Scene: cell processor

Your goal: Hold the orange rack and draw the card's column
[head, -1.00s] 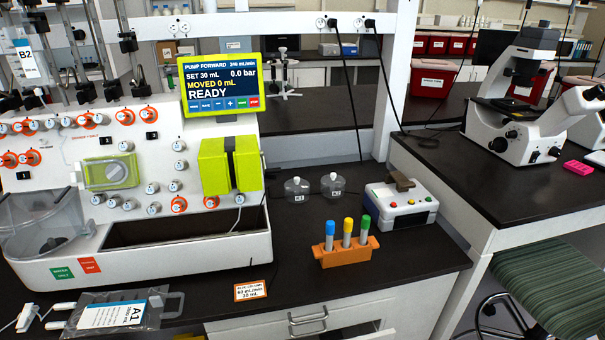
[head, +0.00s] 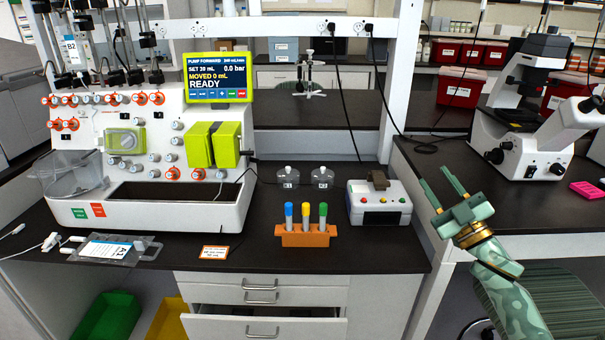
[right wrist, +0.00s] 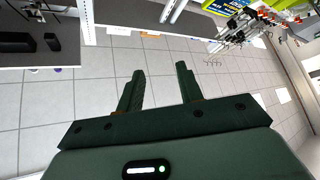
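The orange rack (head: 305,236) stands on the black bench near its front edge. It holds three upright tubes: a blue-capped tube (head: 289,215), a yellow-capped tube (head: 306,215) and a green-capped tube (head: 323,215). A card (head: 214,252) with an orange border lies flat on the bench left of the rack; its small print is hard to read now. My right gripper (head: 443,184) is raised at the right, apart from the rack, with its fingers spread and nothing between them. Its open fingers also show in the right wrist view (right wrist: 160,88). My left gripper is not in view.
The white processor (head: 150,212) with its screen (head: 218,78) fills the bench's left. A bag marked A1 (head: 115,248) lies in front of it. Two clear flasks (head: 288,177) and a white box with buttons (head: 378,203) stand behind the rack. A microscope (head: 540,130) stands at right.

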